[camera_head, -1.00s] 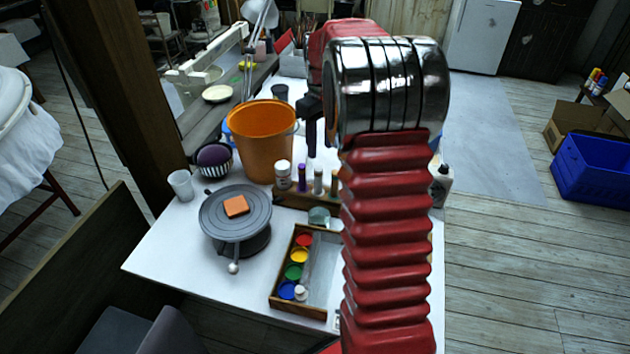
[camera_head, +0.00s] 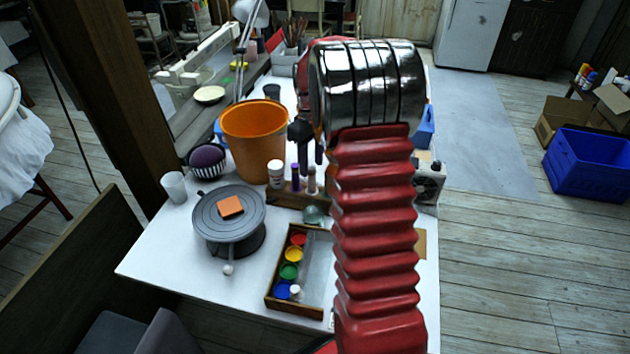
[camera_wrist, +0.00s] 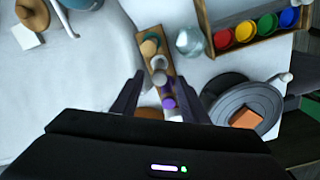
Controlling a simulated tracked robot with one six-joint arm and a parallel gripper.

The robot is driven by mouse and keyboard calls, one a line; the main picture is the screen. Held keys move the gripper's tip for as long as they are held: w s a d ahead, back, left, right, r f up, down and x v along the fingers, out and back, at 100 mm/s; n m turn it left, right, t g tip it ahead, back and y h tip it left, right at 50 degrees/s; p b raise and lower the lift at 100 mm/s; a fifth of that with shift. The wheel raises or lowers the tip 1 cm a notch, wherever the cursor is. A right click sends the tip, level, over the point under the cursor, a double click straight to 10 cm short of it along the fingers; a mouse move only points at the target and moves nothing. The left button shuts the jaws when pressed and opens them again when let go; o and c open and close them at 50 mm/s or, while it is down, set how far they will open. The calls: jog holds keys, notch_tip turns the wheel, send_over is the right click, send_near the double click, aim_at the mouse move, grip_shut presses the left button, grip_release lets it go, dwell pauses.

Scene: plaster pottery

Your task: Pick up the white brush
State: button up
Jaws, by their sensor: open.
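A wooden holder (camera_wrist: 151,38) stands upright items in a row, seen from above in the wrist view. A white-topped item (camera_wrist: 158,63), which looks like the white brush, sits in it between a tan one (camera_wrist: 149,47) and purple ones (camera_wrist: 168,102). In the head view the white brush cannot be told apart surely, as my arm covers part of the row. My gripper (camera_wrist: 160,75) is open, its fingers on either side of the row over the white and purple items. In the head view one dark finger (camera_head: 303,150) shows above the holder (camera_head: 287,199).
A turntable (camera_head: 228,221) with an orange block (camera_head: 230,206) and a paint box (camera_head: 270,291) are nearer. A glassy round object (camera_wrist: 190,42) lies beside the holder.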

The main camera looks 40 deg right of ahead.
aim_at(312, 179)
jog(key=shift+f, duration=0.95)
jog(key=shift+f, duration=2.6)
grip_shut()
